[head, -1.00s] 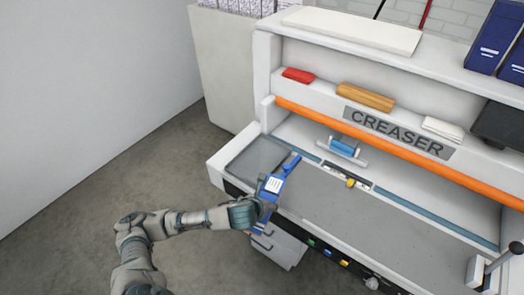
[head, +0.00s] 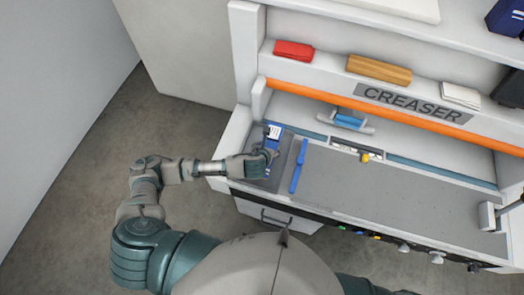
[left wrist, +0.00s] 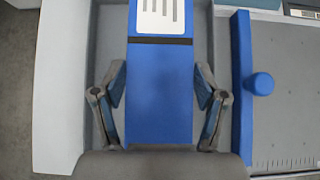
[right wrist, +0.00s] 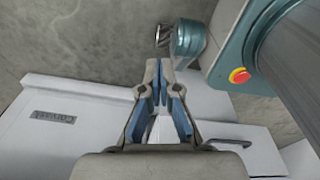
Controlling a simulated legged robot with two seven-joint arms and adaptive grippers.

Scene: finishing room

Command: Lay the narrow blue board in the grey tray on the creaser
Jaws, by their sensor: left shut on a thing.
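The narrow blue board (head: 274,140), with a white label and a dark stripe, lies over the grey tray (head: 286,150) at the creaser's left end. In the left wrist view the board (left wrist: 160,90) runs lengthwise between the fingers, with bare tray floor (left wrist: 108,40) on both sides. My left gripper (head: 268,157) is shut on the board. Whether the board's underside touches the tray floor I cannot tell. My right gripper (right wrist: 160,85) appears only in the right wrist view, its fingertips nearly together, with nothing between them.
A blue bar with a round knob (head: 298,166) stands just right of the tray. The creaser's grey bed (head: 390,195) is clear. An orange bar (head: 390,115) crosses above it. A blue-handled tool (head: 348,119) sits behind the bed. A red block (head: 293,50) and a wooden block (head: 378,69) are on the shelf.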

